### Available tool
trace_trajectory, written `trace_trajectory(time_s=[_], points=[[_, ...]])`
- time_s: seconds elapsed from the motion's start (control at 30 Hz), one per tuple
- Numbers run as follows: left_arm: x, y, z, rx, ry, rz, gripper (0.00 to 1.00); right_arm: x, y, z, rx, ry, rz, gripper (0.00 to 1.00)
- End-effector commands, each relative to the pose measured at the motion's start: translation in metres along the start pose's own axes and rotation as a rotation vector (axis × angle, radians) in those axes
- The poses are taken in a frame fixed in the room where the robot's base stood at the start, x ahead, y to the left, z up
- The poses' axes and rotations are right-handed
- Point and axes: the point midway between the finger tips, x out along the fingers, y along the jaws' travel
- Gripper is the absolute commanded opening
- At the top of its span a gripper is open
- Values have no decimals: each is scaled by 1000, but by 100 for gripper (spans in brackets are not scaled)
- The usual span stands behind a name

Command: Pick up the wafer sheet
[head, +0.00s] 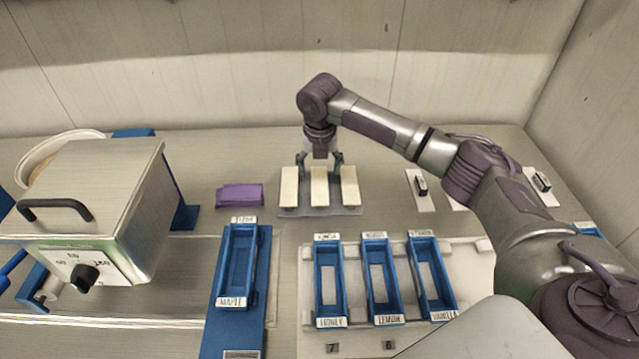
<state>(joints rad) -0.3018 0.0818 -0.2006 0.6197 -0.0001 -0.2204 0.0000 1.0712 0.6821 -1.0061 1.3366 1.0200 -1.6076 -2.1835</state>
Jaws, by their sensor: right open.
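Three pale cream strips, which look like wafer sheets, lie side by side on a thin grey tray (320,212) at the back middle of the table. They are the left wafer sheet (289,188), the middle wafer sheet (319,188) and the right wafer sheet (349,188). My right gripper (320,160) points down, open, at the back end of the middle sheet. Its two fingers are spread to either side of that sheet's line. I cannot tell whether they touch anything. My left gripper is not in view.
Blue bins labelled maple (232,302), honey (330,322), lemon (389,319) and vanilla (444,315) stand in front. Small dark-handled items (421,186) lie at right.

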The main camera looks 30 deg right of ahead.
Motion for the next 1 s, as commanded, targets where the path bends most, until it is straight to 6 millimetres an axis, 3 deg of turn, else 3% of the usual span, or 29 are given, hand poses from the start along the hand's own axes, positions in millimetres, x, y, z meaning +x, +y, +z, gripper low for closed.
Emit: trace_trajectory(time_s=[0.4, 0.67, 0.93, 1.0], points=[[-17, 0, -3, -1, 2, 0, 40, 49, -1, 3, 0, 2, -2, 74], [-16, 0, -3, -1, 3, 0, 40, 53, -1, 3, -1, -1, -1, 74], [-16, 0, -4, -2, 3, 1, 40, 53, -1, 3, 0, 0, -1, 32], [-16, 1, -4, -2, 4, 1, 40, 53, -1, 3, 0, 0, -1, 32]])
